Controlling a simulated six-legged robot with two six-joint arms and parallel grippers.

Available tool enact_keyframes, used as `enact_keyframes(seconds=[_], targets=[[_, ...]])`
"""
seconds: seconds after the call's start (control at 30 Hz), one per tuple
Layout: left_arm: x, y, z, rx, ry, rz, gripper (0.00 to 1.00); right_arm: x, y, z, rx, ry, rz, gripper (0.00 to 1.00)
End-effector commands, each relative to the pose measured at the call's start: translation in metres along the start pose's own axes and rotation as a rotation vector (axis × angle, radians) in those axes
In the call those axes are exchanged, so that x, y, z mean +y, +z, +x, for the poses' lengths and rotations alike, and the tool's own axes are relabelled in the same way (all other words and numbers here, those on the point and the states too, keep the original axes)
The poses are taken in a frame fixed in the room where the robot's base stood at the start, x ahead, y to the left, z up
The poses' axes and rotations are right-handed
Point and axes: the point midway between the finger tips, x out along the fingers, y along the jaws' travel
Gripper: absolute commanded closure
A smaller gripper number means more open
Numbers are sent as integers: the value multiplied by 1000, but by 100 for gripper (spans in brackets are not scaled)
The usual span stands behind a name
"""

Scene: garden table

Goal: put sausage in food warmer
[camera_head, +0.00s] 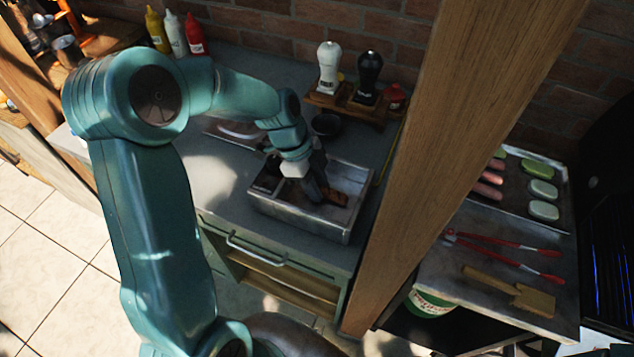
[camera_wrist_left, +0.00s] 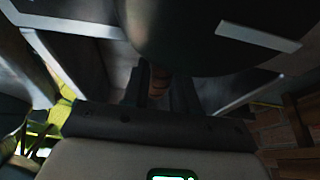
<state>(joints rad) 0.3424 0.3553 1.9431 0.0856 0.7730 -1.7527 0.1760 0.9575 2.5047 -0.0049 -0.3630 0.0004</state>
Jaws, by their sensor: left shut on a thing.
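The food warmer (camera_head: 295,218) is a silver rectangular metal tub on the grey counter, in the middle of the head view. My left gripper (camera_head: 318,192) reaches down into it. In the left wrist view, my left gripper (camera_wrist_left: 158,92) is shut on a brown sausage (camera_wrist_left: 158,78), seen between the dark fingers. A brown piece (camera_head: 336,197) shows beside the fingers inside the warmer in the head view; I cannot tell whether it is the held sausage. My fingers hide part of the warmer's inside. My right gripper is not in view.
Pink sausages (camera_head: 487,190) and pale patties (camera_head: 543,189) lie on a tray at right. Red-handled tongs (camera_head: 510,243) and a wooden-handled tool (camera_head: 515,290) lie nearby. A wooden post (camera_head: 455,150) separates the two counters. White and black shakers (camera_head: 329,68) stand behind the warmer.

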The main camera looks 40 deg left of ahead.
Motion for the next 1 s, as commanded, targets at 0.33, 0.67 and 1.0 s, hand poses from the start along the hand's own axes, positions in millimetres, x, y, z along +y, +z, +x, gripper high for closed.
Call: enact_keyframes(seconds=[0.33, 0.67, 1.0], targets=[[0, 1, 2, -1, -2, 0, 62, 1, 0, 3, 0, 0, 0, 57], [0, 1, 1, -1, -2, 1, 47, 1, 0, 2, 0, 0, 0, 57], [-2, 1, -53, -2, -9, 1, 47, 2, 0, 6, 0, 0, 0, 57]])
